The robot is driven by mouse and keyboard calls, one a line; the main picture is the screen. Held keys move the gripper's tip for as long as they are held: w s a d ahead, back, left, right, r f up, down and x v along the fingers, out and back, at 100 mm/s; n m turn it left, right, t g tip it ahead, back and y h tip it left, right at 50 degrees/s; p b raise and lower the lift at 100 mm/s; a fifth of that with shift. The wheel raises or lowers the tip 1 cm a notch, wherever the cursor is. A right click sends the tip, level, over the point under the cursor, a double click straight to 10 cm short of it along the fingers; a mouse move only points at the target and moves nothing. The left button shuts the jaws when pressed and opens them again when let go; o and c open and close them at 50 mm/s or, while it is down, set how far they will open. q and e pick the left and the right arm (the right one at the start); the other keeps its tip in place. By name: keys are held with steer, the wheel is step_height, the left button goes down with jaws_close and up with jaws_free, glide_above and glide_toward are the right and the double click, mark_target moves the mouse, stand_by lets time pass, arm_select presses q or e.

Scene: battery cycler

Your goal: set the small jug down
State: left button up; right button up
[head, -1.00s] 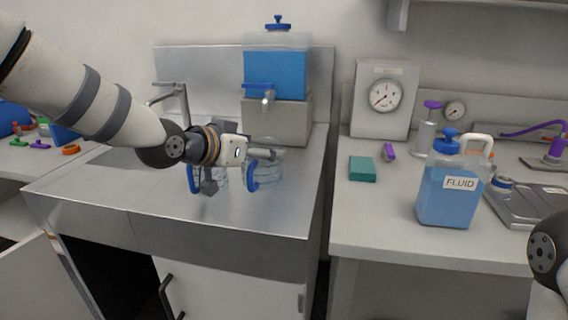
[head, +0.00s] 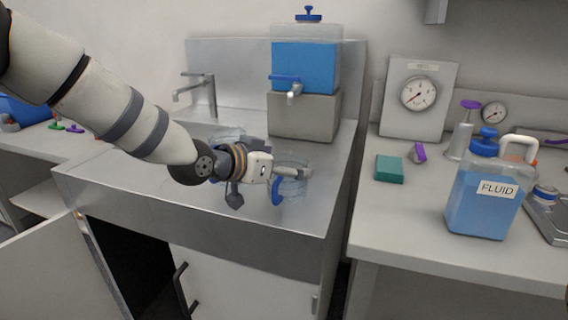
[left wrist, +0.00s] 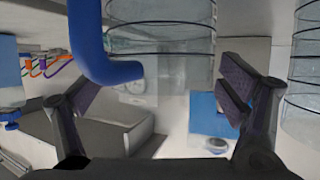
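A clear jug (head: 292,186) with a blue handle (head: 277,191) stands on the steel sink top, partly hidden by my left gripper. In the left wrist view a clear ringed jug (left wrist: 175,50) fills the top middle, with its blue handle (left wrist: 92,45) bent down beside it. My left gripper (left wrist: 165,95) has its fingers wide apart, and nothing is seen pinched between them. A second clear vessel (left wrist: 304,80) shows at the right edge of that view. I cannot tell which vessel is the small jug. My right gripper is out of view.
A drink-type tank (head: 305,70) of blue fluid with a tap stands on a grey block (head: 302,115) behind. A faucet (head: 195,90) rises at the back left. A fluid jug (head: 485,195) and gauge (head: 418,95) stand on the right bench. A cabinet door hangs open below left.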

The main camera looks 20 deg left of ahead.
arm_select(q)
steer(key=shift+r, duration=0.1)
steer(key=p+v, duration=0.2)
steer(key=v, duration=1)
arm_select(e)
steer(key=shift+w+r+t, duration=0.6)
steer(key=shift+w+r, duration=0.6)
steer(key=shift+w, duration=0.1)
